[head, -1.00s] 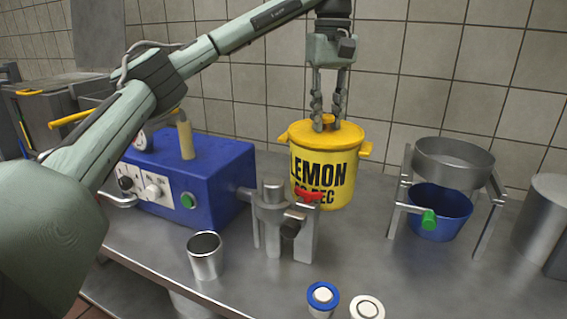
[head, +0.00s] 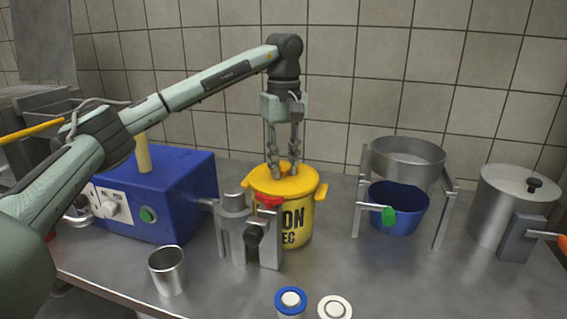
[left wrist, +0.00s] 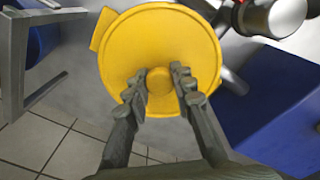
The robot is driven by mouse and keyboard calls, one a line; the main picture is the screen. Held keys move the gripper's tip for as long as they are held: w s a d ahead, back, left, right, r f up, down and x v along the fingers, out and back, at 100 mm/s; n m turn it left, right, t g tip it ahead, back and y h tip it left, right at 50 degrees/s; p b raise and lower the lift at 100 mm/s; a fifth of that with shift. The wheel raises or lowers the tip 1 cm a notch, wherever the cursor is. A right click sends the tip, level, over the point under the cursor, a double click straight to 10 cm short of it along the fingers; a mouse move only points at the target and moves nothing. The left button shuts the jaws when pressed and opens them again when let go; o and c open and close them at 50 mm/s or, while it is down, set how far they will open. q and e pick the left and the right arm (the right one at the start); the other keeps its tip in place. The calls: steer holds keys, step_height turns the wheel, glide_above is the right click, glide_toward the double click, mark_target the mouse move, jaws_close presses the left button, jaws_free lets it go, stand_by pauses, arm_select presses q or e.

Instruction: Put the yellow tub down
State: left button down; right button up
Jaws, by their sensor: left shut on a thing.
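The yellow tub (head: 298,222), with black lettering and a lidded top, is upright behind the metal fitting on the front of the blue machine. That fitting hides the tub's lower left, and I cannot tell whether its base touches the counter. My left gripper (head: 283,172) points straight down and is shut on the knob of the tub's lid. In the left wrist view the fingers (left wrist: 162,88) are on either side of the knob, over the round yellow lid (left wrist: 165,40). My right gripper is not in view.
The blue machine (head: 160,205) stands left on the metal counter (head: 225,290). A metal cup (head: 168,272) and two small round pots (head: 290,302) are in front. A blue bucket (head: 408,212) under a metal sieve (head: 405,165) and a lidded steel pot (head: 510,205) stand right.

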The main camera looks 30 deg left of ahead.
arm_select(q)
steer(key=c, duration=1.3)
jaws_free()
steer(key=shift+f, duration=0.15)
